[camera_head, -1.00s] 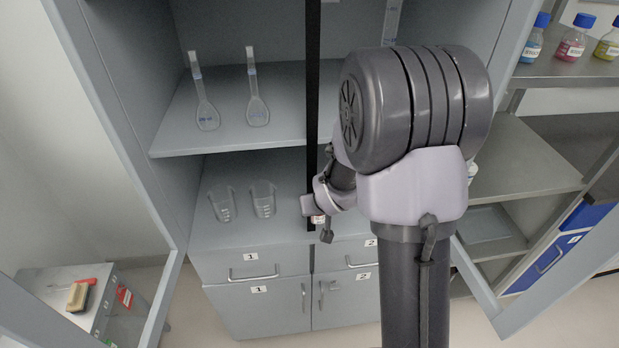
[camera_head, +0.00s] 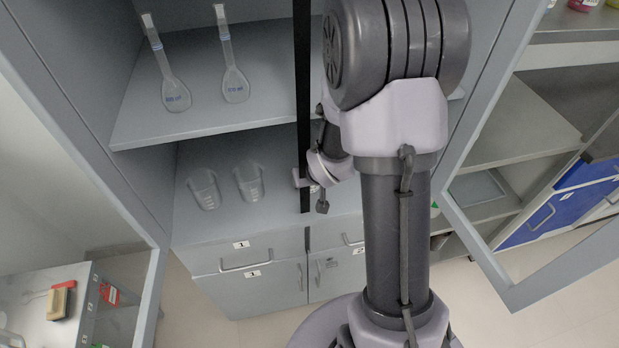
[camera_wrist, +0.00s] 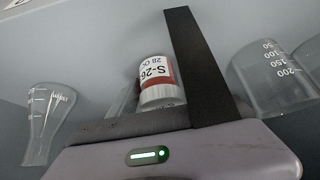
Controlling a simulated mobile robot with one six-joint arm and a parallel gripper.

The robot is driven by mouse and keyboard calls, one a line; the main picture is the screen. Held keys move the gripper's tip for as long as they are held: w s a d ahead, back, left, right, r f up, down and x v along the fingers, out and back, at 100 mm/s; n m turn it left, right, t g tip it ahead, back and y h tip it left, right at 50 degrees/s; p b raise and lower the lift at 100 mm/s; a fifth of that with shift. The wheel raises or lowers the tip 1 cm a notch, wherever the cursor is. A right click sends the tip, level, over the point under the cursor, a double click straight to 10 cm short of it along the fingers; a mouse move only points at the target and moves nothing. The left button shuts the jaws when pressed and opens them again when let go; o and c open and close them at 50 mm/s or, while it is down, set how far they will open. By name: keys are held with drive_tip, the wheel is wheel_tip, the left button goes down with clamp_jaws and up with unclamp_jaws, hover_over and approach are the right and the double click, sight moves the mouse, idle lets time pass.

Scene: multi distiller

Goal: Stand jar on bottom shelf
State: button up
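The jar (camera_wrist: 158,70) has a white lid and a red and white label reading S-26. It shows upside down in the wrist view, as the beaker marks there do. My gripper (camera_wrist: 160,118) is right at the jar. One dark finger stands just right of the jar in that view, and a dark bar passes below its lid. The second finger is not clearly seen, so the grip is unclear. In the head view my gripper (camera_head: 305,180) is at the bottom shelf (camera_head: 220,222), mostly behind my arm and the black cabinet post. The jar is almost wholly hidden there.
Two clear beakers (camera_head: 204,190) (camera_head: 249,183) stand on the bottom shelf left of my gripper. Two flasks (camera_head: 175,92) (camera_head: 234,82) stand on the shelf above. A conical flask (camera_wrist: 45,120) is at left in the wrist view. The black post (camera_head: 304,110) is close to my gripper.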

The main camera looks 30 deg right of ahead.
drive_tip(key=shift+o, duration=0.7)
drive_tip(key=shift+r, duration=0.1)
drive_tip(key=s+a+r+p, duration=0.2)
drive_tip(key=s+r, duration=0.1)
drive_tip(key=r, duration=0.4)
drive_tip(key=s+a+r+m+p, duration=0.1)
drive_tip(key=s+a+r+p, duration=0.15)
drive_tip(key=r, duration=0.45)
drive_tip(key=s+a+r+p, duration=0.1)
drive_tip(key=s+r, duration=0.3)
drive_tip(key=r, duration=0.3)
drive_tip(key=s+a+r+m+y, duration=0.1)
drive_tip(key=s+a+r+y, duration=0.2)
drive_tip(key=s+a+r, duration=0.5)
drive_tip(key=s+a, duration=0.4)
drive_tip(key=shift+r+g, duration=0.25)
drive_tip(key=shift+g, duration=0.05)
drive_tip(key=shift+f, duration=0.1)
